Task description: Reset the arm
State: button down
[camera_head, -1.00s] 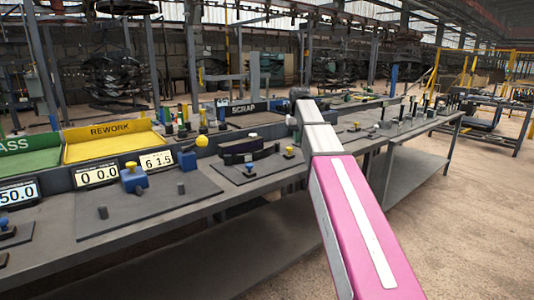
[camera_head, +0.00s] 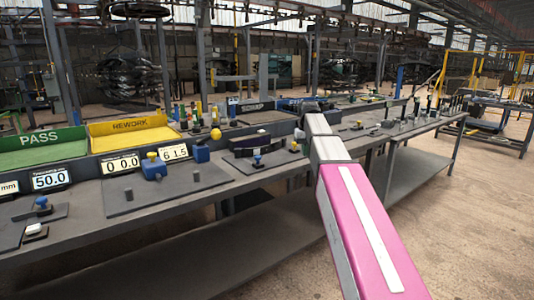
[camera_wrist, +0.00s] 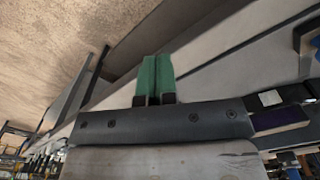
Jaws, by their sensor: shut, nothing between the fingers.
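My gripper (camera_wrist: 155,79) shows in the wrist view as two green fingers, side by side and touching, with nothing between them. It points over the grey edge of a bench, with brown floor beyond. In the head view my pink and grey arm reaches forward from the lower right over the long grey workbench (camera_head: 92,226). The gripper itself cannot be made out in that view.
A green PASS bin (camera_head: 42,138) and a yellow REWORK bin (camera_head: 131,123) stand at the bench's back left. Number displays (camera_head: 51,179), a blue block (camera_head: 154,168) and small knobbed fixtures stand on the bench. The floor (camera_head: 470,205) at right is clear.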

jog(key=s+d+f, duration=0.1)
jog(key=s+f, duration=0.7)
jog(key=f, duration=0.4)
jog(key=s+d+f, duration=0.1)
jog(key=s+f, duration=0.7)
jog(key=f, duration=0.4)
jog(key=s+f+m, duration=0.1)
jog(key=s+f, duration=0.7)
jog(key=f, duration=0.4)
jog(key=shift+s+d+f, duration=0.25)
jog(key=shift+d+f, duration=0.1)
jog(key=shift+d, duration=0.05)
